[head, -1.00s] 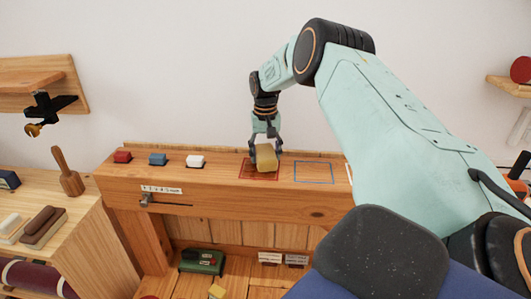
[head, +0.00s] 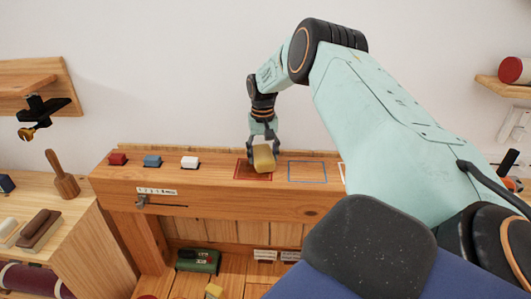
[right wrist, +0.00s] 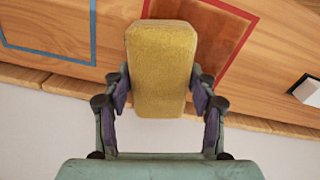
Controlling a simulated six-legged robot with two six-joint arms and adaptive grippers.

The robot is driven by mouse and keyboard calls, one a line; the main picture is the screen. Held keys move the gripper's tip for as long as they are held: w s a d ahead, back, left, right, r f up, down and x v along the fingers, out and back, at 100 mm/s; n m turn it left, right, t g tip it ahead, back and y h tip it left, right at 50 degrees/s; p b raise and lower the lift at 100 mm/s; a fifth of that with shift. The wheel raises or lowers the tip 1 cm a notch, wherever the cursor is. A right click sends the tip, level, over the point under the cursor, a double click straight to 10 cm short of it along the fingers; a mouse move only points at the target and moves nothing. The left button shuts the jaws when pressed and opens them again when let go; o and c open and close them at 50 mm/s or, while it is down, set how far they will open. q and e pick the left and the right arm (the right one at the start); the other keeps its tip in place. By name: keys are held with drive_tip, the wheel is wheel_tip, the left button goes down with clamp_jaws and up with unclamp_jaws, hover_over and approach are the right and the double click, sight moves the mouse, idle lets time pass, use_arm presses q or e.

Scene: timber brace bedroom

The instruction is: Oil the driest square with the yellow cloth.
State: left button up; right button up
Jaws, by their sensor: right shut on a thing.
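My right gripper (head: 263,150) is shut on the yellow cloth (head: 264,159), a thick block-like pad. It holds the cloth over the right part of the red-outlined square (head: 246,173) on the wooden bench top; I cannot tell if they touch. In the right wrist view the cloth (right wrist: 161,70) sits between the fingers and hides part of the red square (right wrist: 215,35), whose wood looks dark reddish brown. The blue-outlined square (head: 307,172) is to its right, with paler wood. A white-outlined square (head: 342,172) is mostly hidden by my arm. My left gripper is not in view.
A mallet (head: 63,178) stands on the left cabinet. The wall is close behind.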

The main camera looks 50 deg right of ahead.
drive_tip(key=shift+w+a+f, duration=0.2)
drive_tip(key=shift+w+a, duration=0.15)
drive_tip(key=shift+w, duration=0.1)
drive_tip(key=shift+r, duration=0.1)
drive_tip(key=shift+r, duration=0.1)
drive_tip(key=shift+r+p, duration=0.85)
drive_tip(key=shift+r, duration=0.1)
wheel_tip(320, 180, up, 3)
drive_tip(key=p, duration=0.2)
drive_tip(key=shift+p, duration=0.3)
drive_tip(key=shift+r+p, duration=0.4)
drive_tip(key=shift+r, duration=0.05)
wheel_tip(320, 180, up, 3)
drive_tip(key=p, duration=0.3)
drive_tip(key=shift+r, duration=0.1)
